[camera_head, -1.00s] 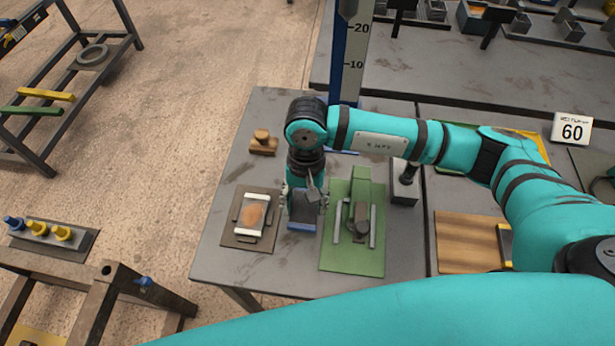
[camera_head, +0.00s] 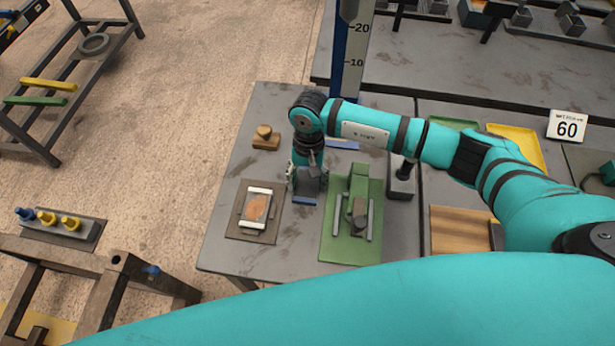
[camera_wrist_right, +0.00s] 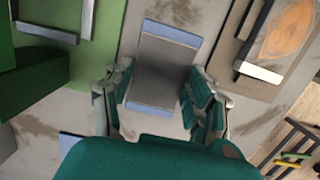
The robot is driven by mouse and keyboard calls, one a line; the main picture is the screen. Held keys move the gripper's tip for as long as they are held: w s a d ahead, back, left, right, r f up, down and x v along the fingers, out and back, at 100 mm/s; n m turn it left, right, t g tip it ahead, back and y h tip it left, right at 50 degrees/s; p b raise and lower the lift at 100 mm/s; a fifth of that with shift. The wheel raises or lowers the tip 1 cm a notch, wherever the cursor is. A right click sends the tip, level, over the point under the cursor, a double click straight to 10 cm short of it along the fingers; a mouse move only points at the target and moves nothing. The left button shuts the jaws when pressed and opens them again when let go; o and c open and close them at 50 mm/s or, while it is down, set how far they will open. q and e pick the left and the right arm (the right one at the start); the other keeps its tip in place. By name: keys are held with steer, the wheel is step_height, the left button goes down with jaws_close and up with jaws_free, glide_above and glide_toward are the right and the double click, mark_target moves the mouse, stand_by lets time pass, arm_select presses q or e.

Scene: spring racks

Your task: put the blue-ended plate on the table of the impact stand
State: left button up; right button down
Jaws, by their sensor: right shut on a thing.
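The blue-ended plate (camera_wrist_right: 162,68) is grey with pale blue strips at both ends. In the right wrist view it sits between the fingers of my right gripper (camera_wrist_right: 158,105), which is shut on it. In the head view my right gripper (camera_head: 307,180) is over the grey bench, and one blue end of the plate (camera_head: 304,201) shows below it. The impact stand has a blue column with a scale (camera_head: 349,65) behind the gripper. A flat blue piece (camera_head: 342,144) lies near the column's foot, partly hidden by my arm. My left gripper is out of view.
A green fixture (camera_head: 340,250) is right of the plate. A brown mat (camera_head: 240,232) with a white-ended wooden plate (camera_head: 257,208) is left. A wooden knob block (camera_head: 265,138) stands behind that, and a dark post on a grey base (camera_head: 402,188) stands to the right.

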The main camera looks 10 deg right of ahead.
steer(key=shift+f, duration=0.1)
steer(key=shift+c, duration=2.2)
jaws_free()
